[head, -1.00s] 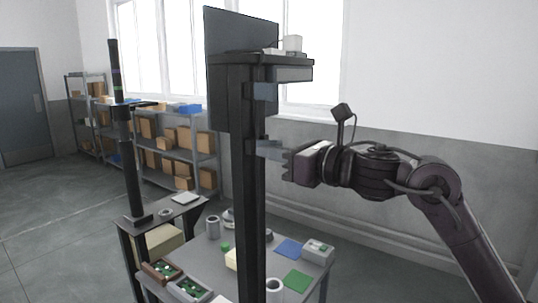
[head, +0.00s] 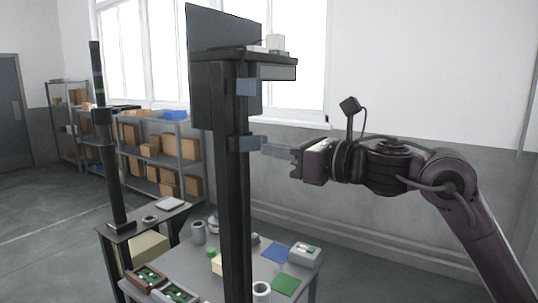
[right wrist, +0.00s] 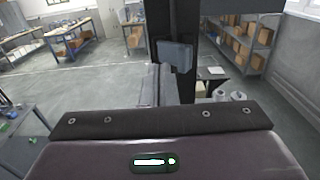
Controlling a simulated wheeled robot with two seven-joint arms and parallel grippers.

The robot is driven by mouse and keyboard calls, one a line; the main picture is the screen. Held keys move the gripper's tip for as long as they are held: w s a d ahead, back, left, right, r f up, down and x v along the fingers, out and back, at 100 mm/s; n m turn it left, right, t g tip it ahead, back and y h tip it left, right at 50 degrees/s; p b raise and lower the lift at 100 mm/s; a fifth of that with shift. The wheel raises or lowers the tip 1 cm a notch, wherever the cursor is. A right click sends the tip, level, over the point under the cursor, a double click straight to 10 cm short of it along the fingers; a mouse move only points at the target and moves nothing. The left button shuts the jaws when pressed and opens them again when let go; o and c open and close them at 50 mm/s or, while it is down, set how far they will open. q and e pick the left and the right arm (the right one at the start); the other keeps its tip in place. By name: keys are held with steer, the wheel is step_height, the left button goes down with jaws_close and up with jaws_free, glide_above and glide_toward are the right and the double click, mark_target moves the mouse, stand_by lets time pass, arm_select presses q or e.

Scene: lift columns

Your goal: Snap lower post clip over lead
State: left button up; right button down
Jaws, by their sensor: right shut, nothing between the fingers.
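The dark upright post (head: 234,200) stands in the middle of the head view. A grey-blue upper clip (head: 246,87) sits on it below the top shelf, and a similar lower clip (head: 245,143) sits further down. My right gripper (head: 266,149) is shut and empty, its fingertips just right of the lower clip; I cannot tell whether they touch. In the right wrist view a grey clip (right wrist: 175,56) shows on the post, with the grey fingers (right wrist: 152,80) left of it. I cannot make out the lead for certain. My left gripper is not in view.
A grey worktable (head: 190,262) with trays, cups and blue and green pads stands below and around the post. A second, thinner column (head: 112,170) stands at left. Shelves with boxes (head: 150,150) line the back wall. The space right of the post holds my right arm.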

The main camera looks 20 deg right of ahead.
steer(key=shift+s+d, duration=0.2)
steer(key=shift+s, duration=0.1)
steer(key=shift+w, duration=0.1)
steer(key=shift+w+d, duration=0.8)
steer(key=shift+d, duration=0.25)
steer(key=shift+w+a+r, duration=0.1)
steer(key=shift+w+a, duration=0.1)
steer(key=shift+w+a+p, duration=0.3)
steer(key=shift+w+p, duration=0.1)
steer(key=shift+p, duration=0.15)
steer(key=shift+w+a+p, duration=0.15)
steer(key=shift+w+p, duration=0.2)
steer(key=shift+a, duration=0.1)
steer(key=b+v, duration=0.5)
steer(key=v, duration=0.1)
steer(key=shift+s+d, duration=0.25)
steer(key=shift+s, duration=0.1)
